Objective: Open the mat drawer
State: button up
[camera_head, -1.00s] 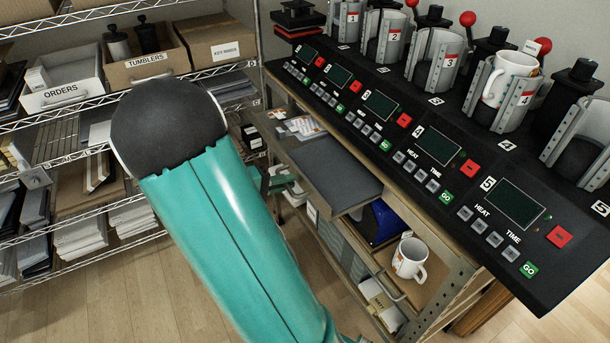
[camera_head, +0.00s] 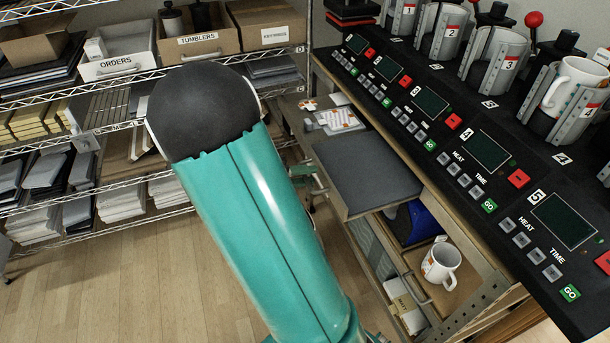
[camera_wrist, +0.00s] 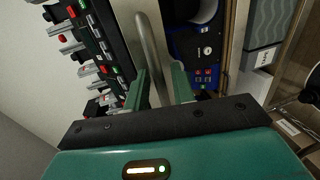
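The mat drawer (camera_head: 376,203) juts out from under the press bench in the head view. A flat grey mat (camera_head: 365,170) lies in its nearer part. Cards and papers (camera_head: 338,118) lie in its farther part. My gripper (camera_head: 312,184) is at the drawer's front, partly hidden by my arm. In the wrist view, the two green fingers of my gripper (camera_wrist: 160,77) stand on either side of the metal bar handle (camera_wrist: 148,42). They appear shut on it, though the contact itself is hard to see.
The bench with several mug presses and control panels (camera_head: 490,150) is at the right. A white mug (camera_head: 441,263) stands in a lower compartment below the drawer. A wire shelf (camera_head: 115,80) with boxes stands at the left. Wooden floor (camera_head: 150,275) is clear at the lower left.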

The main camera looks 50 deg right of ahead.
jog(key=v, duration=1.4)
jog(key=shift+s, duration=0.15)
jog(key=s+a+r+n+t+y, duration=0.2)
jog(key=s+a+r+t+y, duration=0.3)
jog(key=s+a+t+y, duration=0.1)
jog(key=s+a+r+n+t+y, duration=0.3)
jog(key=s+a+r+t+y, duration=0.2)
jog(key=a, duration=0.5)
jog(key=r+t+y, duration=0.1)
jog(key=y, duration=0.1)
jog(key=shift+s+t+y, duration=0.3)
jog(key=shift+s+y, duration=0.1)
jog(key=shift+w, duration=0.1)
